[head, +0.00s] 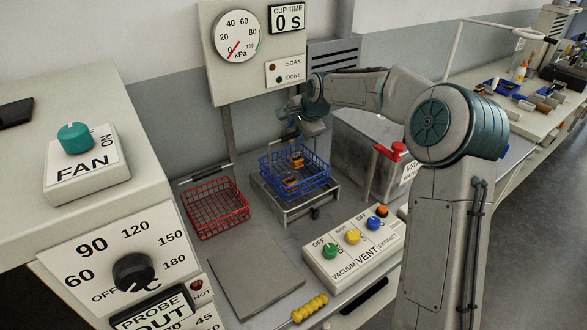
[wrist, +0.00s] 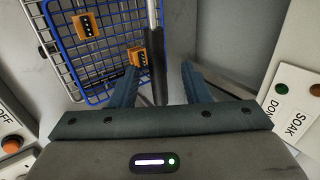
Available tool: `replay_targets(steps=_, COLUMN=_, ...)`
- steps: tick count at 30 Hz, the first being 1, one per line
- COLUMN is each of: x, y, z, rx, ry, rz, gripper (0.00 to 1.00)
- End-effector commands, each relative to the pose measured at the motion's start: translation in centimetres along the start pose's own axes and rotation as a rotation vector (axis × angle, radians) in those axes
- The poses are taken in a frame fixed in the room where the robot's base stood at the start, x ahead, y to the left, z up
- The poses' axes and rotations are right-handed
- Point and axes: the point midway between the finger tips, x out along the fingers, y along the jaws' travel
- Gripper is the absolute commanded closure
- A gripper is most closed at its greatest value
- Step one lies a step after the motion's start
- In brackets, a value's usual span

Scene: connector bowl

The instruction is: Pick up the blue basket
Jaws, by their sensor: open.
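The blue basket (head: 318,184) is a wire basket on a small metal stand, with two orange-brown blocks inside. In the wrist view its blue wire rim (wrist: 58,52) is at the upper left. My gripper (head: 310,128) is above the basket's back side in the head view, where its fingers are hard to make out. In the wrist view my gripper (wrist: 160,72) is open, its two fingers apart. A bar with a dark grip (wrist: 155,72) shows between the fingers; it looks like the basket's handle. I cannot tell whether the fingers touch it.
A red wire basket (head: 217,222) stands left of the stand (head: 285,211). A metal tank (head: 350,150) is close on the right. A gauge panel (head: 255,85) rises behind. A button box (head: 352,250) is in front, beside a bare grey plate (head: 255,275).

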Motion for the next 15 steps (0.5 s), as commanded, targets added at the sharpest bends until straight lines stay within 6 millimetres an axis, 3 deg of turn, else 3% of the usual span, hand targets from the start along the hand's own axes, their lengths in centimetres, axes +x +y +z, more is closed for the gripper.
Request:
replay_targets(steps=7, x=3.3, y=0.2, z=0.4, rx=0.001, ry=-0.003, rz=0.002, gripper=0.58)
replay_targets(steps=15, x=4.2, y=0.3, z=0.3, rx=0.0, ry=0.0, rz=0.001, gripper=0.58)
